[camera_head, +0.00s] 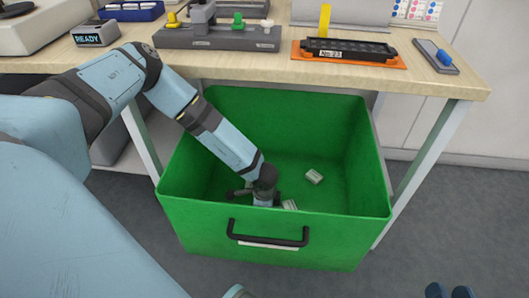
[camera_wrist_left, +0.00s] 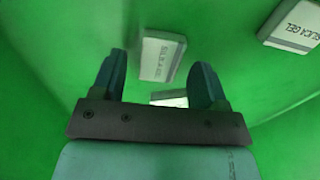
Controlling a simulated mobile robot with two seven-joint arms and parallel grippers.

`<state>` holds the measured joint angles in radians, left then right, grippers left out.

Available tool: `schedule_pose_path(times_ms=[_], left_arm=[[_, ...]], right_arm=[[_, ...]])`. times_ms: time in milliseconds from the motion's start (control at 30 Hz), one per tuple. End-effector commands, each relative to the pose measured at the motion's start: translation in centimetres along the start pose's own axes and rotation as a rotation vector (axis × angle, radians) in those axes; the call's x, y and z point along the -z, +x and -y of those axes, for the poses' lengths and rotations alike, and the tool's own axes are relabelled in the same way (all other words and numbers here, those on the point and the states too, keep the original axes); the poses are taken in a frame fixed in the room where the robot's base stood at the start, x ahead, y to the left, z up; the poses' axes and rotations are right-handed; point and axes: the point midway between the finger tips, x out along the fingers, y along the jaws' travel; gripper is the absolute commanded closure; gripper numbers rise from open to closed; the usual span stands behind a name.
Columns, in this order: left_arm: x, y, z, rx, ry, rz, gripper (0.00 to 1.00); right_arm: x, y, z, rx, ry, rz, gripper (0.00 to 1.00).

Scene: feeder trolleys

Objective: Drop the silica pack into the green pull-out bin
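The green pull-out bin (camera_head: 330,222) stands out below the bench, with a black handle on its front. My left gripper (camera_wrist_left: 158,80) is inside it, pointing down, its fingers spread. A white silica pack (camera_wrist_left: 163,58) with print is just beyond the fingertips, not gripped; I cannot tell whether it touches the bin. Another silica pack (camera_wrist_left: 292,25) lies at the upper right of the left wrist view. A pale piece (camera_wrist_left: 170,97) shows between the fingers. In the head view, one pack (camera_head: 314,177) lies on the bin floor and another (camera_head: 290,204) beside my gripper. My right gripper (camera_head: 449,292) shows only fingertips, apart.
The wooden bench top (camera_head: 270,69) runs behind the bin. On it are a grey fixture (camera_head: 217,38), an orange tray (camera_head: 350,58) with a black part, a READY display (camera_head: 95,34) and a grey plate (camera_head: 435,57) with a blue knob. Bench legs flank the bin.

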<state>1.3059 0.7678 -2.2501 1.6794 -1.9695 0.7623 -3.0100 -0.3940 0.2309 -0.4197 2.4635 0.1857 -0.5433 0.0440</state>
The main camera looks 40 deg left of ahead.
Motion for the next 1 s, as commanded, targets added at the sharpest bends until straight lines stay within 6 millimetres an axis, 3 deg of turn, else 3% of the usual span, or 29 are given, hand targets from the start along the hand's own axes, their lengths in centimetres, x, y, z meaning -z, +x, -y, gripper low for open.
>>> schedule_pose_path(times_ms=[367, 800, 1000], left_arm=[[0.0, -1.0, 0.0, 0.0, 0.0, -0.001, 0.33], [0.0, -10.5, 0.1, 0.001, -0.001, -0.001, 0.33], [0.0, -12.8, 0.1, 0.0, 0.0, 0.0, 0.33]], right_arm=[[0.3, 0.0, 0.1, 0.002, 0.002, 0.0, 0.6], [5.1, -0.8, 0.9, -0.019, 0.033, -0.141, 0.6], [6.4, -1.1, 1.1, -0.024, 0.03, -0.195, 0.6]])
